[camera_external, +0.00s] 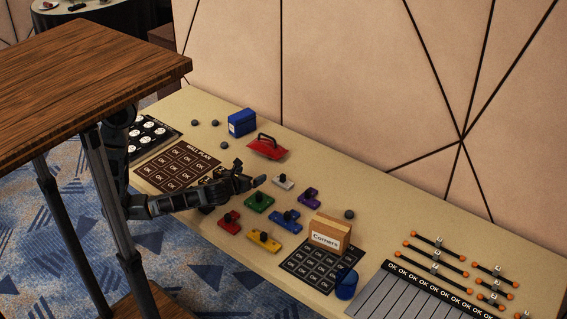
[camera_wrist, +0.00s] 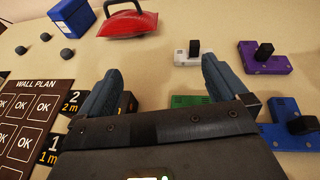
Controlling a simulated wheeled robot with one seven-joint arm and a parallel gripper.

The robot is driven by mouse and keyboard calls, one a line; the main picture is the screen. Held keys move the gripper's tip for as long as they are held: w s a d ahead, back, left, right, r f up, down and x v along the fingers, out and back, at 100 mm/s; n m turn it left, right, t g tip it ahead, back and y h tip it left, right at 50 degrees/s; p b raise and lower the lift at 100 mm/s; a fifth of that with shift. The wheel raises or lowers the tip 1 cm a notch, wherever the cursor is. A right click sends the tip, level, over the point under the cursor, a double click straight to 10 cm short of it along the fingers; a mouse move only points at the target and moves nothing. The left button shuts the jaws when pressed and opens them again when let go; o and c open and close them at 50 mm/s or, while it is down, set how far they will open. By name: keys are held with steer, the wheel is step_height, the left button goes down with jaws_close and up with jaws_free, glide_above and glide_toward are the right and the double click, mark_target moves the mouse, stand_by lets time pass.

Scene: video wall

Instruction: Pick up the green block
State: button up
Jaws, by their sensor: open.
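The green block (camera_external: 259,202) is a flat plate with a dark knob, lying on the long beige table in the external view. In the wrist view only part of the green block (camera_wrist: 188,100) shows, beyond the gripper body near the right finger; the rest is hidden. My gripper (camera_external: 249,174) is open and empty. In the external view it appears above and a little left of the green block. In the wrist view, bare table shows between the fingertips of my gripper (camera_wrist: 158,75).
White (camera_external: 283,181), purple (camera_external: 308,196), blue (camera_external: 285,221), red (camera_external: 229,222) and yellow (camera_external: 263,241) blocks lie around the green one. The wall plan board (camera_external: 180,165) lies left.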

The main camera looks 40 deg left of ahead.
steer(key=m+h, duration=0.2)
glide_above(257, 198)
steer(key=s, duration=0.2)
steer(key=shift+s+f, duration=0.1)
steer(key=shift+f, duration=0.25)
steer(key=shift+g, duration=0.3)
step_height(257, 198, down, 4)
steer(key=shift+f+b, duration=0.1)
steer(key=shift+b, duration=0.3)
step_height(257, 198, down, 3)
steer(key=shift+r+b, duration=0.1)
steer(key=shift+b, duration=0.2)
steer(key=shift+x, duration=1.45)
steer(key=shift+r, duration=0.1)
steer(key=c, duration=0.7)
steer(key=shift+c, duration=0.4)
steer(key=shift+r, duration=0.15)
